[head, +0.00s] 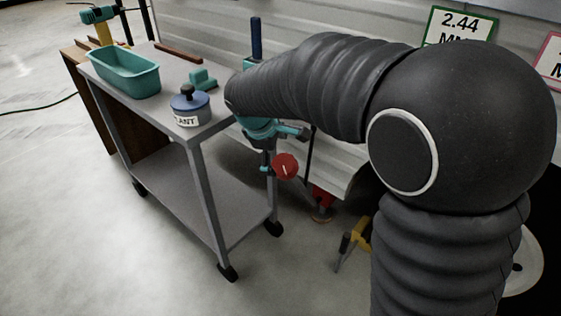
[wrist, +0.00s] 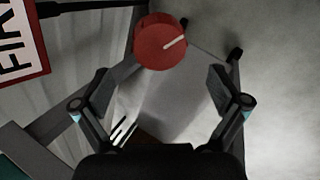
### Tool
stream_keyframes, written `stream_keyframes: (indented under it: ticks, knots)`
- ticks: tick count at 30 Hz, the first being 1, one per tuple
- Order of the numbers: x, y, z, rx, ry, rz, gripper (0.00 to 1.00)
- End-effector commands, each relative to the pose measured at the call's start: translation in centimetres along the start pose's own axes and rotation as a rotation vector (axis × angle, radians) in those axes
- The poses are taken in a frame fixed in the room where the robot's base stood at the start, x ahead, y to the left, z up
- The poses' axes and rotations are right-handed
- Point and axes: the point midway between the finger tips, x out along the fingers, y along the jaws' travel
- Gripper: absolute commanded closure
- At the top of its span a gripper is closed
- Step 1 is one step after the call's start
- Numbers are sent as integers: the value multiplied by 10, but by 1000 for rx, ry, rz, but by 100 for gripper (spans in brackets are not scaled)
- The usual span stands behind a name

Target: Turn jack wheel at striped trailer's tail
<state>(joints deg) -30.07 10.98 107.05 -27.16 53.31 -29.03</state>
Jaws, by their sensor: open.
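The jack wheel is a round red disc (head: 285,166) with a white line on its face, beyond the right end of the grey cart. In the wrist view the red wheel (wrist: 152,48) is at the top centre, its white line slanting up to the right. My gripper (wrist: 159,85) is open and empty, with one finger on each side of the picture. The wheel lies ahead of the fingertips, apart from them. In the head view my arm hides most of my gripper.
A grey wheeled cart (head: 165,168) holds a teal tub (head: 124,76) and a blue lidded pot (head: 190,106). The ribbed trailer wall (head: 205,25) runs behind. A yellow-and-black object (head: 354,242) stands on the floor to the right. The front floor is clear.

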Motion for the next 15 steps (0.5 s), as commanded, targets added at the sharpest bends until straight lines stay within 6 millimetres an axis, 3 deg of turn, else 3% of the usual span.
stream_keyframes:
  ticks: [6,15]
  knots:
    - [-36,0,-1,0,2,0,2]
    - [-50,-1,0,0,-1,-2,2]
